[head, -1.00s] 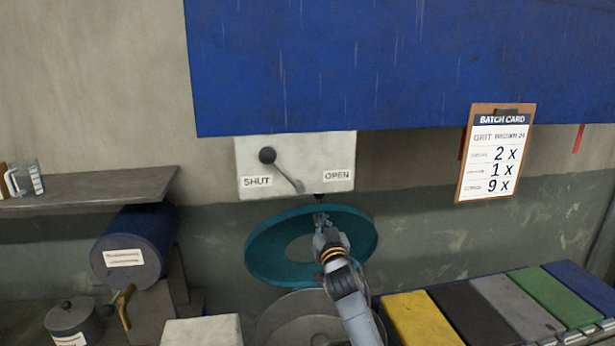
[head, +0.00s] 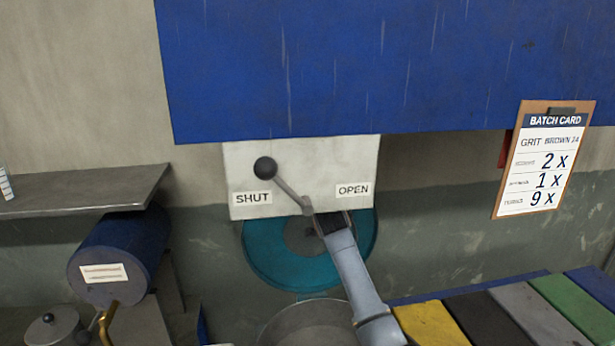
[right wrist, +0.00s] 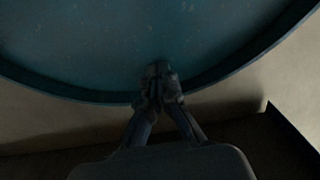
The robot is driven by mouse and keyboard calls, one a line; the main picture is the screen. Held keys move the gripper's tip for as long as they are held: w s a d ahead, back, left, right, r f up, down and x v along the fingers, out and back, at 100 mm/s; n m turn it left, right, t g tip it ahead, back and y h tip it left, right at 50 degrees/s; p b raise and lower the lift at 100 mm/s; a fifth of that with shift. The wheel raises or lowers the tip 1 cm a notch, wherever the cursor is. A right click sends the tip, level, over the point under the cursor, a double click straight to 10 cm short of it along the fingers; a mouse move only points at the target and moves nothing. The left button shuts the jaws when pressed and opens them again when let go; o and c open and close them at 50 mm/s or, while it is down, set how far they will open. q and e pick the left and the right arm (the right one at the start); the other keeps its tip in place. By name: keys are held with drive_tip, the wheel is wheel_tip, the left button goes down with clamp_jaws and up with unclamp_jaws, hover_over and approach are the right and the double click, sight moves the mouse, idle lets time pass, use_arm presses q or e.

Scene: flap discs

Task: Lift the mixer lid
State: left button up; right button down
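The teal mixer lid (head: 262,262) stands tilted up steeply behind the grey mixer drum (head: 310,322), close under the lever panel. A dark grey round area shows at its middle. My right gripper (head: 328,222) is at the lid's upper edge, just below the panel. In the right wrist view, the lid (right wrist: 150,45) fills the upper part, and my right gripper (right wrist: 158,82) has its fingers together over the lid's rim, shut on it. The picture is dark there, so the exact contact is hard to see. My left gripper is not in view.
The white panel (head: 300,160) carries a lever (head: 285,187) with its knob toward SHUT, very close to my right gripper. A blue hood (head: 350,70) hangs above. Coloured bins (head: 470,315) stand right; a blue drum (head: 120,250) and shelf (head: 80,188) are left.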

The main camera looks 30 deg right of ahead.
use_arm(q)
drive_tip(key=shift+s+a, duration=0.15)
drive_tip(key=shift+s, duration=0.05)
use_arm(e)
drive_tip(key=v, duration=0.9)
drive_tip(key=shift+s+f, duration=0.15)
drive_tip(key=shift+s, duration=0.15)
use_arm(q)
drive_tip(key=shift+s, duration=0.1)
